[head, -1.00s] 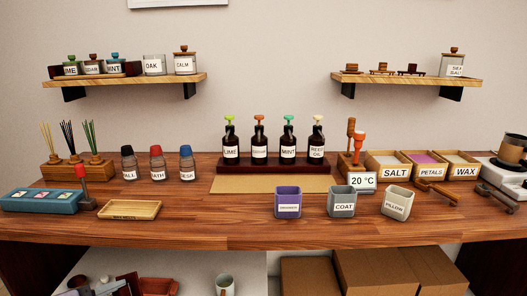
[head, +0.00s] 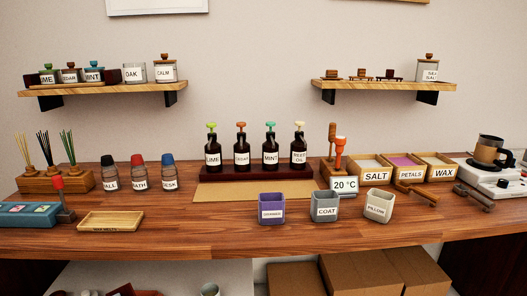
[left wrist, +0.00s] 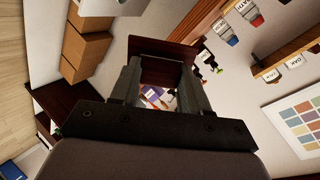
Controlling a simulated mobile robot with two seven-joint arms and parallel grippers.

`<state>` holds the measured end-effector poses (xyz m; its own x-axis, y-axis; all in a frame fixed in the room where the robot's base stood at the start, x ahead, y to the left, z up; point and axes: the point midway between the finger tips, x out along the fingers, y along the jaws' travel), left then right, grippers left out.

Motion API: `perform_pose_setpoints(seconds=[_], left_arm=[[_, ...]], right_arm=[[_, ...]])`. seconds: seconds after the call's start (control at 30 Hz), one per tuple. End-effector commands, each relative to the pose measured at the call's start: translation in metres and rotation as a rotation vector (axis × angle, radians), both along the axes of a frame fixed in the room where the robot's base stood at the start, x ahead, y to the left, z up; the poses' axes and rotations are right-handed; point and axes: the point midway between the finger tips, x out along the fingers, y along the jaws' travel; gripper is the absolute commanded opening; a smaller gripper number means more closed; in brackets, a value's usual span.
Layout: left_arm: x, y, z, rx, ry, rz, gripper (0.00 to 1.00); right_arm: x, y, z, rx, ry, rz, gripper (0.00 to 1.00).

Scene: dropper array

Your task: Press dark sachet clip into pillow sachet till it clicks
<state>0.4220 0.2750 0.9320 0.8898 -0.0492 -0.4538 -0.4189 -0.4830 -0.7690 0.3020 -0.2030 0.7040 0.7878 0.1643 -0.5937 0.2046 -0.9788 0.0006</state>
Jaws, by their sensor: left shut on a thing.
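The pillow sachet (head: 379,206), a small cream open-topped holder labelled PILLOW, stands tilted-looking on the counter at front right. Three small clip-like pieces sit on the right wall shelf; the darkest (head: 390,76) is a deep red-brown one. My left gripper (left wrist: 160,83) shows only in the left wrist view. Its two fingers are apart with a dark brown piece (left wrist: 164,68) between them; what it is exactly I cannot tell. My right gripper is in no view. No gripper appears near the pillow sachet in the head view.
The grey COAT holder (head: 325,208) and a purple holder (head: 271,209) stand left of the pillow sachet. A wooden tray (head: 110,222) lies at left. The counter's front strip is clear.

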Motion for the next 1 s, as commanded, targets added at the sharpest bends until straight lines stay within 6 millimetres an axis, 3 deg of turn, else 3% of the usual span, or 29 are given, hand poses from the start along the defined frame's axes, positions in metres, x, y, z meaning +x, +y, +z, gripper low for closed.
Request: perform_pose_setpoints(seconds=[0.3, 0.5, 0.6, 1.0], left_arm=[[0.001, -0.042, 0.000, -0.007, -0.003, 0.037, 0.09], [0.001, -0.058, 0.003, -0.003, -0.002, 0.051, 0.09], [0.001, -0.061, 0.003, -0.001, -0.002, 0.054, 0.09], [0.001, -0.061, 0.003, 0.000, -0.003, 0.055, 0.09]], right_arm=[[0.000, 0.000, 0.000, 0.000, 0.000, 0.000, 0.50], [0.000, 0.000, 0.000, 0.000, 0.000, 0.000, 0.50], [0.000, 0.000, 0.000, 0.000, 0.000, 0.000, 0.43], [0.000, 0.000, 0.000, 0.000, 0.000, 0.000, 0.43]])
